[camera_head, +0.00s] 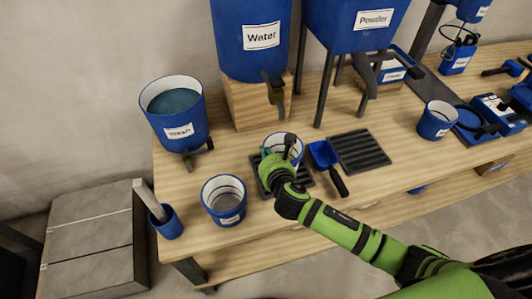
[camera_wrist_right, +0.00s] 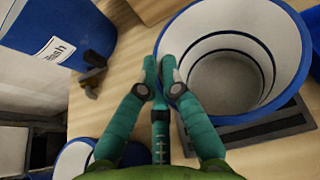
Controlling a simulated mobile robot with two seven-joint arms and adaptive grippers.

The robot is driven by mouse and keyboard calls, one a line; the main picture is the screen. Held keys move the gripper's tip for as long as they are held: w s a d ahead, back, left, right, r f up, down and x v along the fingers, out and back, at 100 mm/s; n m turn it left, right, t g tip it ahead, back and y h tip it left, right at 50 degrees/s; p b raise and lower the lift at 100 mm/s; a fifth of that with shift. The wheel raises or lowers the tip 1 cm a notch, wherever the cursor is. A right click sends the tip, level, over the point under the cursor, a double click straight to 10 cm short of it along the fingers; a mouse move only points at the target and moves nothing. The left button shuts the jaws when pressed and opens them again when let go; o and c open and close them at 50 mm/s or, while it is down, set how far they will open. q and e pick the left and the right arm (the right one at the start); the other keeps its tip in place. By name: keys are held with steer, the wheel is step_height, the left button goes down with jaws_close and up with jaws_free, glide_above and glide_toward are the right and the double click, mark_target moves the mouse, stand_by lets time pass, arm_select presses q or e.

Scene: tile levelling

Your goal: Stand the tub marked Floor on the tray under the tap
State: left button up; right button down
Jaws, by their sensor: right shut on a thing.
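A blue tub with a white inside (camera_head: 284,148) is at the dark slotted tray (camera_head: 305,181) below the tap (camera_head: 273,88) of the Water tank (camera_head: 250,45). My right gripper (camera_head: 266,153) is shut on this tub's near-left rim. In the right wrist view the fingers (camera_wrist_right: 160,72) pinch the wall of the tub (camera_wrist_right: 232,65), which looks empty and upright over the tray (camera_wrist_right: 255,132). I cannot tell whether its base touches the tray. Its label is hidden. My left gripper is not in view.
Another blue tub (camera_head: 224,200), its label too small to read, stands near the bench's front edge. The Wash bucket (camera_head: 174,113) is at the left. A blue scoop (camera_head: 326,160) lies right of the tray, beside a second dark tray (camera_head: 360,152). A third tub (camera_head: 437,120) stands farther right.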

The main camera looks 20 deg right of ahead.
steer(key=c, duration=1.4)
jaws_free()
steer(key=shift+f, duration=0.1)
steer(key=p+v, duration=0.1)
steer(key=v, duration=1.1)
